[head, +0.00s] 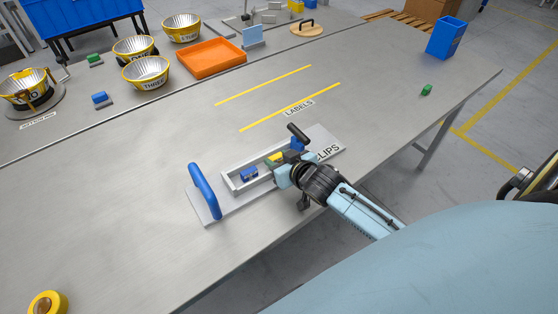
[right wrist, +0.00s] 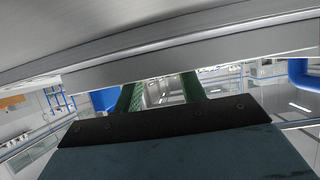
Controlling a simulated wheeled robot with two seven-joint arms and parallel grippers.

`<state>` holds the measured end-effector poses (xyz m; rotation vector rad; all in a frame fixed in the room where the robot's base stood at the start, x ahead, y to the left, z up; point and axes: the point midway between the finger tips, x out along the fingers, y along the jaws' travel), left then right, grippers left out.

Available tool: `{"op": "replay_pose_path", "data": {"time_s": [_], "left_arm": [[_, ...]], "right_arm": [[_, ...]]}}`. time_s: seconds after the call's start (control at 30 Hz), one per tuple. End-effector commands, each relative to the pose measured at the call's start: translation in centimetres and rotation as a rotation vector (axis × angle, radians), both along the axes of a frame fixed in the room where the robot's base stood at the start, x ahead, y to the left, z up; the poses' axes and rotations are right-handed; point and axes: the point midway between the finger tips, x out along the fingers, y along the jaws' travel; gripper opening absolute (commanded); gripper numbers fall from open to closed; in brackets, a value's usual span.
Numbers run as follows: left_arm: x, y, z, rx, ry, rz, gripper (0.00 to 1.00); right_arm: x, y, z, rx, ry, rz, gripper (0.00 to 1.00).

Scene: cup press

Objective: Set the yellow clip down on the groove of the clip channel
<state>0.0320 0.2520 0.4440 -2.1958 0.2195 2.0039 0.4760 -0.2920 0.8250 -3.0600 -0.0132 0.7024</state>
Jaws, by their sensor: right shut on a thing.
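The yellow clip (head: 275,157) shows as a small patch at my right gripper (head: 283,163), over the channel's right part. That gripper is shut on the yellow clip and hides most of it. I cannot tell whether the clip touches the groove. In the right wrist view, the green-faced fingers (right wrist: 160,92) show, but the clip cannot be made out. My left gripper is not in view.
An orange tray (head: 211,58) and several metallic cups with yellow bands stand at the back left. A yellow tape roll (head: 48,302) lies at front left. A green block (head: 426,90) and a blue bin (head: 446,38) stand at right. The table left of the channel is clear.

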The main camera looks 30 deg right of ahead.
Motion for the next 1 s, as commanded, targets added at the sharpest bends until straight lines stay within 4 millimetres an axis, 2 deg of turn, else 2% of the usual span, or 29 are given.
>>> {"op": "replay_pose_path", "data": {"time_s": [0.33,0.37,0.5,0.87,1.0], "left_arm": [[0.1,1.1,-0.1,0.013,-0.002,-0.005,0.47],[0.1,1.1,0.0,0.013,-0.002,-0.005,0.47],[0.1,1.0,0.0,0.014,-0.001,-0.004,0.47],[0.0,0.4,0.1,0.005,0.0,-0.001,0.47],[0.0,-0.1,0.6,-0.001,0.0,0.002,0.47]], "right_arm": [[0.0,0.0,-0.3,0.0,-0.001,0.0,0.2],[0.0,0.0,-0.2,0.0,-0.002,0.0,0.44],[0.0,0.0,-0.2,0.0,-0.002,0.0,0.62],[-0.1,0.0,0.3,-0.001,-0.001,0.0,0.62],[-1.9,0.0,1.0,0.0,0.001,0.001,0.62]]}}
